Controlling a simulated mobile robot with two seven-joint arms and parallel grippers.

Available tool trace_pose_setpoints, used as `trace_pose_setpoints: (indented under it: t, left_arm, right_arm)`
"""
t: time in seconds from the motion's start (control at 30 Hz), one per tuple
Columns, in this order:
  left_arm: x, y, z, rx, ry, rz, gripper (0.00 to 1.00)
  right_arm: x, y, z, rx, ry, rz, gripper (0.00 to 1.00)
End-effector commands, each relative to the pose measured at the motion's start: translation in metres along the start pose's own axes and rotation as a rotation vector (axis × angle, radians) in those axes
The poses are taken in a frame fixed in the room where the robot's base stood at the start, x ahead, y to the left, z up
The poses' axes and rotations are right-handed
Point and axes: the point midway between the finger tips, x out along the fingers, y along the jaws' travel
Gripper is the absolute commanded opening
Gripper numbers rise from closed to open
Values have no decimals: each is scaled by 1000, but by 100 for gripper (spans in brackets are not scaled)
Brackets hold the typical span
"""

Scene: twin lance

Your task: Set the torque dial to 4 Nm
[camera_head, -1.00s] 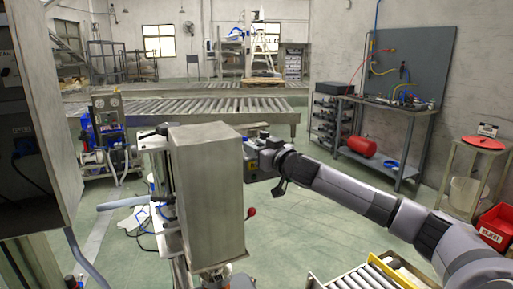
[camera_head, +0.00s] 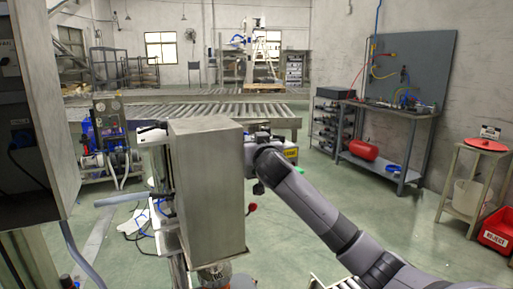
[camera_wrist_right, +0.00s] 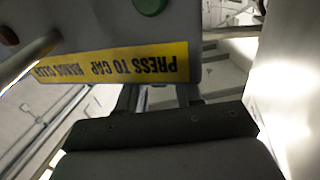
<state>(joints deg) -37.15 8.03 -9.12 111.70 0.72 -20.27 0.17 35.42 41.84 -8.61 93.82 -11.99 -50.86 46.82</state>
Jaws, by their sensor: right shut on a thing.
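I cannot make out the torque dial in either view. My right gripper shows in the right wrist view (camera_wrist_right: 158,96), its two fingers reaching up behind a grey box (camera_wrist_right: 205,72) with a yellow "PRESS TO CAP" label (camera_wrist_right: 120,73), upside down in the picture. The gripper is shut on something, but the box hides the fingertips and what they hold. In the head view my right wrist (camera_head: 264,160) is just right of a tall metal housing (camera_head: 208,190), which hides the gripper's end. My left gripper is not in view.
A green button (camera_wrist_right: 150,4) sits on the labelled box. A small red knob (camera_head: 252,208) sticks out right of the housing, close to my right arm. A container (camera_head: 214,275) stands below the housing. A workbench (camera_head: 385,108) and red reject bin (camera_head: 496,232) are at the right.

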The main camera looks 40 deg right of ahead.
Motion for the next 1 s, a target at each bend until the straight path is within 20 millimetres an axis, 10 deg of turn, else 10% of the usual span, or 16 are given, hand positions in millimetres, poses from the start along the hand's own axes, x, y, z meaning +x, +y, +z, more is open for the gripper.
trace_pose_setpoints:
  t: [0.57,0.6,0.63,1.0]
  left_arm:
    - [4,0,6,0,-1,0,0]
    - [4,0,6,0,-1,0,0]
    - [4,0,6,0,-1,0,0]
    - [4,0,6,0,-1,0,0]
  right_arm:
    - [0,-1,-2,1,1,87,4]
    - [0,-1,-2,1,2,87,48]
    - [0,-1,-2,1,1,86,58]
    - [0,-1,-4,1,1,86,60]
